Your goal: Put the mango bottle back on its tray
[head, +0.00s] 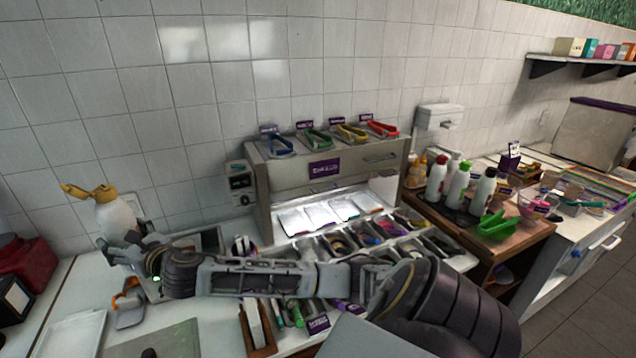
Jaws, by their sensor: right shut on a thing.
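A white bottle with a yellow-orange top (116,214), which looks like the mango bottle, stands roughly upright at the left, in front of the tiled wall. My right gripper (128,248), on the arm crossing from the lower right, is shut on its lower part. The fingers and the arm hide the bottle's base, so I cannot tell whether it touches the counter. A dark, flat tray-like piece (208,240) lies just right of the gripper, partly hidden by my arm; I cannot tell if it is the bottle's tray. My left gripper is not in view.
A steel topping station (285,222) stands behind my forearm, with coloured tongs on top. Several bottles, including a red-capped one (437,180), and a green holder (497,226) stand on the wooden stand at right. A dark red container (25,262) is at far left. An orange-and-grey item (129,306) lies below the gripper.

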